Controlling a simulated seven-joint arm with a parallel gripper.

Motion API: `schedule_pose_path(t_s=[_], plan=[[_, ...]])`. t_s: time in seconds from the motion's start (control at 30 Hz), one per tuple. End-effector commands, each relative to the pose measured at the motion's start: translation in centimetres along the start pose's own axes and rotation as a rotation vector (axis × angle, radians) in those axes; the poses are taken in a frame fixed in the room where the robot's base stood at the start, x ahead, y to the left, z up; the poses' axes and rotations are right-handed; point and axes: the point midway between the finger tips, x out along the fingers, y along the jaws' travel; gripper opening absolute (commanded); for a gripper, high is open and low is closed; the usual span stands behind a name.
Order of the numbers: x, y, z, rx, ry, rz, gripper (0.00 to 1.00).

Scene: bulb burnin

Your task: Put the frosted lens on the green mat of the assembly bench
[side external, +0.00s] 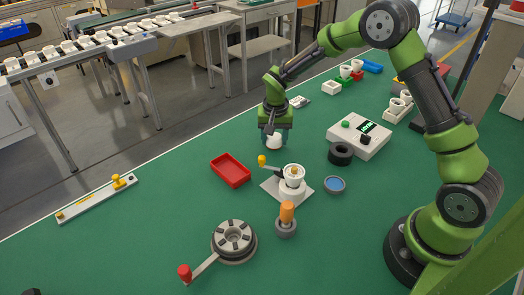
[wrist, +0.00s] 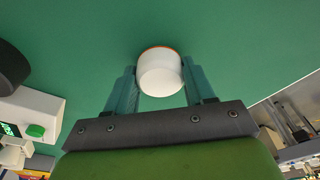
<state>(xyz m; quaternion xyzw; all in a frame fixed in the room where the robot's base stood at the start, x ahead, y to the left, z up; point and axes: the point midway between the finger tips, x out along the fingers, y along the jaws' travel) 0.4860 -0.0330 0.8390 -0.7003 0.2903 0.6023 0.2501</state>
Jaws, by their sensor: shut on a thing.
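The frosted lens (side external: 273,142) is a small white rounded piece. In the wrist view the lens (wrist: 160,72) shows an orange edge at its far side. My gripper (side external: 273,136) is shut on it, with one teal finger on each side; the gripper (wrist: 160,80) also shows in the wrist view. The green mat (side external: 150,235) covers the bench top, and the lens is over a bare part of it. I cannot tell whether the lens touches the mat or is slightly above it.
A red tray (side external: 230,170) and a white fixture with a yellow-knobbed crank (side external: 291,182) stand nearer the camera. A black ring (side external: 340,154) and a white tester box (side external: 358,136) are at the right. A round grey turntable (side external: 234,240) is at the front. The mat's left side has free room.

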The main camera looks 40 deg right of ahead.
Motion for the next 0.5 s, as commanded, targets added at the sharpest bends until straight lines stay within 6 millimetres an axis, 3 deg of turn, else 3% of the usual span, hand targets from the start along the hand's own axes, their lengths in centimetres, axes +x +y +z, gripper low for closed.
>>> schedule_pose_path(t_s=[0.23, 0.27, 0.4, 0.5], plan=[[0.31, 0.01, 0.08, -0.001, 0.0, 0.001, 0.26], [0.3, 0.01, 0.06, -0.001, 0.0, 0.001, 0.56], [0.27, 0.01, 0.06, -0.001, 0.0, 0.0, 0.78], [0.26, 0.01, 0.06, -0.001, 0.0, 0.0, 0.79]])
